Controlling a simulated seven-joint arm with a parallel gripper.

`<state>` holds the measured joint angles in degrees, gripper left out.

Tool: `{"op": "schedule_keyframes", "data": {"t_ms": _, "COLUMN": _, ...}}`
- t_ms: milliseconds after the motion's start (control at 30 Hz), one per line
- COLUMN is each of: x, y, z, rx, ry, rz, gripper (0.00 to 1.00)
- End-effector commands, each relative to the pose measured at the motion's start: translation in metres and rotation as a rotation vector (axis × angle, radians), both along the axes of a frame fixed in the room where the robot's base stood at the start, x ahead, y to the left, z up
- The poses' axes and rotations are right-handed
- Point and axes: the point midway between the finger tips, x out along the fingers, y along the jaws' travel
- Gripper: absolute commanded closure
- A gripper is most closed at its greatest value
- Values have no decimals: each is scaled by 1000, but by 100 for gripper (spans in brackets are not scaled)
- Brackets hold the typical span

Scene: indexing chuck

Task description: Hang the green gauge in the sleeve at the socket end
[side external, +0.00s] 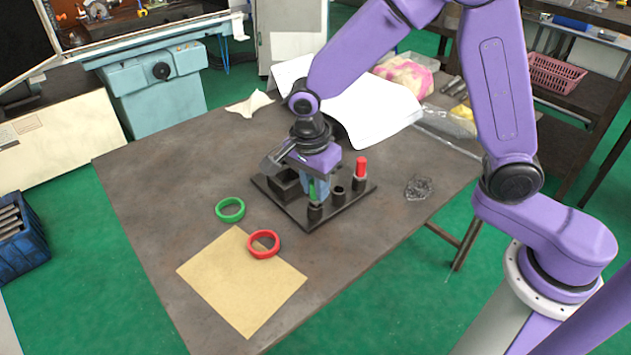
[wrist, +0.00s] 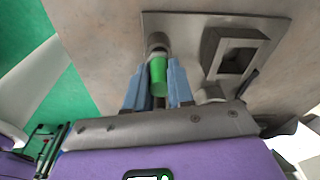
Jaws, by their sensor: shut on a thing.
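My gripper (side external: 313,190) points down over the dark plate, its blue fingers shut on the green gauge (side external: 313,194). The gauge is upright, right above the nearest dark sleeve (side external: 315,213). In the wrist view the green gauge (wrist: 158,76) sits between the fingers (wrist: 157,88), its far end at the sleeve (wrist: 157,41). I cannot tell whether its tip is inside the sleeve. A middle sleeve (side external: 338,195) looks empty. The farthest sleeve (side external: 359,184) holds a red gauge (side external: 361,166). A block with a square socket (wrist: 237,53) stands beside the gripper, partly hidden in the side view.
The dark plate (side external: 345,208) lies on a grey table. A green ring (side external: 230,209) and a red ring (side external: 263,244) lie to the left, the red one at the edge of a tan sheet (side external: 240,285). A wire tangle (side external: 418,187) lies right. Papers (side external: 375,112) lie behind.

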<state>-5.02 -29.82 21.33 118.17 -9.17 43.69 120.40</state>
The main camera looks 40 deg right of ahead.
Motion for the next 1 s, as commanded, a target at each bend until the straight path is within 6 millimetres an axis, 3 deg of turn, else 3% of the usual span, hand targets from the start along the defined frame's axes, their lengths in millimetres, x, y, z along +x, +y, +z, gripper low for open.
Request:
{"op": "schedule_keyframes", "data": {"t_ms": 833, "x": 0, "y": 0, "z": -14, "rx": 0, "ry": -1, "rz": 0, "gripper": 100}}
{"op": "schedule_keyframes", "data": {"t_ms": 867, "x": 0, "y": 0, "z": -14, "rx": 0, "ry": -1, "rz": 0, "gripper": 71}}
{"op": "schedule_keyframes", "data": {"t_ms": 900, "x": 0, "y": 0, "z": -14, "rx": 0, "ry": -1, "rz": 0, "gripper": 58}}
{"op": "schedule_keyframes", "data": {"t_ms": 933, "x": 0, "y": 0, "z": -14, "rx": 0, "ry": -1, "rz": 0, "gripper": 48}}
{"op": "schedule_keyframes", "data": {"t_ms": 1000, "x": 0, "y": 0, "z": -14, "rx": 0, "ry": -1, "rz": 0, "gripper": 48}}
